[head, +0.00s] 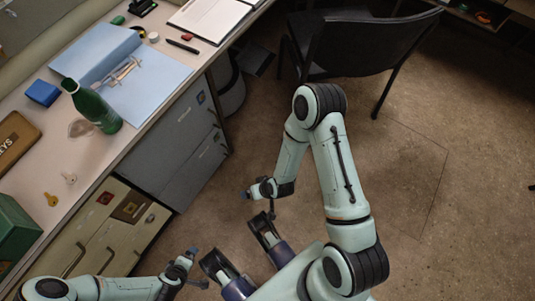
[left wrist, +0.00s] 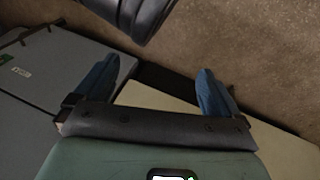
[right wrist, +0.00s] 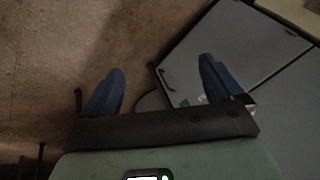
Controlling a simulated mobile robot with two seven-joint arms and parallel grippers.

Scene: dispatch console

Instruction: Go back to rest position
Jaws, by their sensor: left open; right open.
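My left gripper (head: 190,253) is at the bottom of the head view, in front of the beige drawers and beside my own body. It is open and empty. In the left wrist view its two blue fingers (left wrist: 155,85) stand wide apart with nothing between them. My right gripper (head: 250,192) is over the floor, to the right of the grey cabinet, with its arm bent up and folded back. It is open and empty too. In the right wrist view its blue fingers (right wrist: 158,78) are apart. Neither gripper touches the desk or anything on it.
The desk (head: 150,140) runs along the left. On it are a green bottle (head: 92,107), a blue binder (head: 165,77), a blue box (head: 43,92), two keys and a brown KEYS box (head: 14,139). A black chair (head: 365,45) stands at the back. The floor at right is clear.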

